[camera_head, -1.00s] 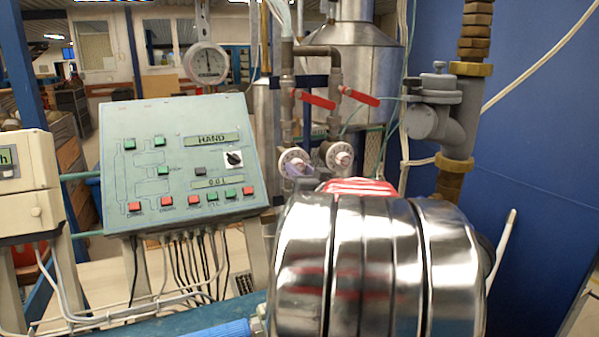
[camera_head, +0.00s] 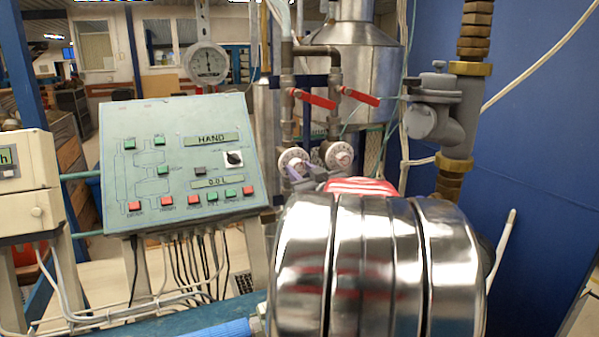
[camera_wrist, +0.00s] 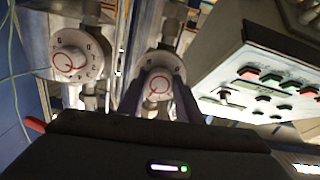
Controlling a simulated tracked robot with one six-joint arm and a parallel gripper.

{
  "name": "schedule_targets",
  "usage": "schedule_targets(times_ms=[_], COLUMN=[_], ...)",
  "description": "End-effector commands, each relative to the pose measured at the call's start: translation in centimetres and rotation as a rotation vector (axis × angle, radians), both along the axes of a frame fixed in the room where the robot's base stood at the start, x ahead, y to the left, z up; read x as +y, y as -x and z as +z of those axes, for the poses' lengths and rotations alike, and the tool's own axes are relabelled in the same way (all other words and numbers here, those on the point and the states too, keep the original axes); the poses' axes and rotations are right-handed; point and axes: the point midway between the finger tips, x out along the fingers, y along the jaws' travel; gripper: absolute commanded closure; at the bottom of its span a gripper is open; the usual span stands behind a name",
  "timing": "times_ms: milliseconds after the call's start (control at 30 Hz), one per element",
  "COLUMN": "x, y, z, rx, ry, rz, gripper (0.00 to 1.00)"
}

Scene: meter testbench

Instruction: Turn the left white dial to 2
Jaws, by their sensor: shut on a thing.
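The left white dial (camera_head: 293,157) sits on the pipework right of the control panel in the head view. In the wrist view, which looks upside down, the same dial (camera_wrist: 158,83) is between the two fingers of my gripper (camera_wrist: 158,98). The fingers are shut on its knob, which has a red ring mark. Most of its numbers are hidden or too small to read. The right white dial (camera_head: 338,155) stands beside it, untouched; it shows at left in the wrist view (camera_wrist: 75,60), with numbers around its rim.
The sloped control panel (camera_head: 130,170) with buttons and displays stands close to the left dial. Red lever handles (camera_head: 318,100) are above the dials. A grey valve (camera_head: 432,121) and blue wall are at right. My shiny arm fills the lower middle.

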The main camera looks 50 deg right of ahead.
Motion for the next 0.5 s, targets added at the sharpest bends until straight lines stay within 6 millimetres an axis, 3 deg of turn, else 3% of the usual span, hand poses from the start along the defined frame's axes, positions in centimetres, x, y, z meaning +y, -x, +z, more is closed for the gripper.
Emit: schedule_targets(times_ms=[500], x=[0.22], y=[-0.26], z=[0.26], rx=[0.244], ry=[0.425], rz=[0.007], gripper=[0.9])
